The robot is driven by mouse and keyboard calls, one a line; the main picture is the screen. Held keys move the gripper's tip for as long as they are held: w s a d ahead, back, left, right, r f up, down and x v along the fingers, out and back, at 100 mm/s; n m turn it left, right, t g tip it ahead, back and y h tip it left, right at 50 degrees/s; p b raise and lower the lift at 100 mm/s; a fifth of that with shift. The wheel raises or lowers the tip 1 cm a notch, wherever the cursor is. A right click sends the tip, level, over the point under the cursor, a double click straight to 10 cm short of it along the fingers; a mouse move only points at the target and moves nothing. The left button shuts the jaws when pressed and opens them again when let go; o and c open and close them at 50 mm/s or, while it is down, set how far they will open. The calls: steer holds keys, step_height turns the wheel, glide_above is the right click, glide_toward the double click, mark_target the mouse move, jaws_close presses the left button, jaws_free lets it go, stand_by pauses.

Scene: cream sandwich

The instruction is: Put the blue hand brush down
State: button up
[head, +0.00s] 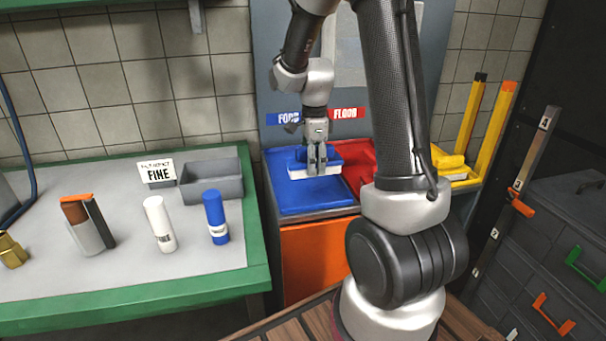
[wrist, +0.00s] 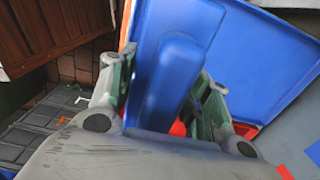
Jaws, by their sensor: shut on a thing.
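The blue hand brush (head: 325,158) has a blue back and pale bristles. My gripper (head: 317,172) points down and is shut on it. The brush is at the blue tray (head: 302,200) under the "FOOD" label; I cannot tell whether its bristles touch the tray. In the wrist view the brush (wrist: 172,82) lies between my two fingers (wrist: 160,100), with the blue tray (wrist: 255,55) behind it. The fingers hide part of the brush.
A red tray (head: 360,180) adjoins the blue one on the right, partly hidden by my arm. Yellow items (head: 452,165) stand beyond it. The green-edged table (head: 130,295) at left holds a white bottle (head: 158,222), a blue bottle (head: 215,218) and a grey bin (head: 212,181).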

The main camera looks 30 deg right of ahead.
mark_target(313, 199)
step_height(313, 199, down, 9)
steer(key=shift+r, duration=0.1)
stand_by(0.3)
steer(key=o, duration=1)
steer(key=shift+f, duration=0.2)
steer(key=shift+c, duration=0.2)
step_height(313, 199, up, 12)
steer(key=shift+r, duration=0.1)
steer(key=s+a+r+n+t, duration=0.2)
steer(key=s+r+n, duration=0.4)
steer(key=s+n, duration=0.4)
steer(key=s+a+r+n+t, duration=0.2)
steer(key=s+r+n, duration=0.5)
steer(key=s+n, duration=0.4)
steer(key=shift+s+a+r, duration=0.3)
steer(key=shift+s+a, duration=0.05)
steer(key=shift+s, duration=0.35)
